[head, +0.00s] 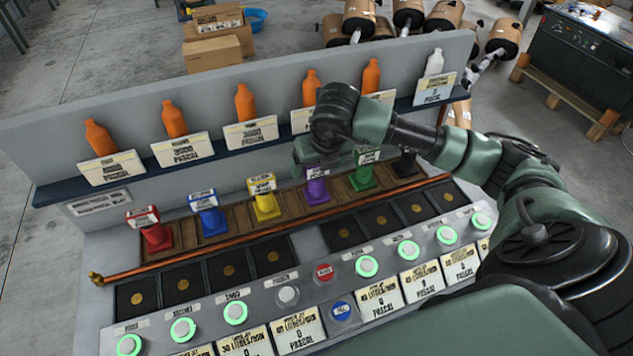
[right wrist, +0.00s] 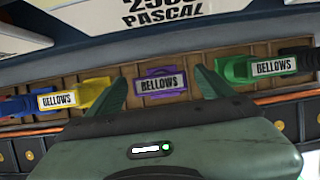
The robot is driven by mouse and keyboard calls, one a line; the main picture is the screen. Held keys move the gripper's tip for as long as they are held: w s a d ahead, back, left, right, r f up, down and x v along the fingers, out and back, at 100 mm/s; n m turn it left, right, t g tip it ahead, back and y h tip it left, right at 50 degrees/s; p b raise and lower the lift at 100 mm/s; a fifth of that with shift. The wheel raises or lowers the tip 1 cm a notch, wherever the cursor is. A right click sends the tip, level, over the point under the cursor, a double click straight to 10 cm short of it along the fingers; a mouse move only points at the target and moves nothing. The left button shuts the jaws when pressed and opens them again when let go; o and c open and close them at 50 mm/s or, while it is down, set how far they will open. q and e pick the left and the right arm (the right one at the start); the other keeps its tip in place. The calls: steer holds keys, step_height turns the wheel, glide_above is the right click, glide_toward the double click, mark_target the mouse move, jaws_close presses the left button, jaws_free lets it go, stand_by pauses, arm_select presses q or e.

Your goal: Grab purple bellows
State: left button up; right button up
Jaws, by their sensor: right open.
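The purple bellows (head: 317,190) stands in the wooden rack in the head view, between the yellow and green ones. In the right wrist view the purple bellows (right wrist: 161,84), with its "BELLOWS" label, lies between the two fingers. My right gripper (right wrist: 160,90) is open, one finger on each side of the purple bellows, with gaps on both sides. In the head view my right gripper (head: 312,152) hangs just above the purple bellows and partly hides its top. Whether the fingers touch it cannot be told. My left gripper is out of view.
The yellow bellows (head: 265,202) and green bellows (head: 363,175) stand close on either side. The blue (head: 210,219), red (head: 155,235) and black bellows (head: 405,165) share the rack. A shelf (head: 210,155) with orange bottles rises behind. A copper pipe (head: 200,254) runs in front.

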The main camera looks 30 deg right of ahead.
steer(key=shift+w+d+f, duration=0.1)
steer(key=shift+w+f, duration=0.05)
steer(key=shift+f, duration=0.25)
steer(key=shift+c, duration=0.3)
jaws_close()
steer(key=shift+r, duration=0.2)
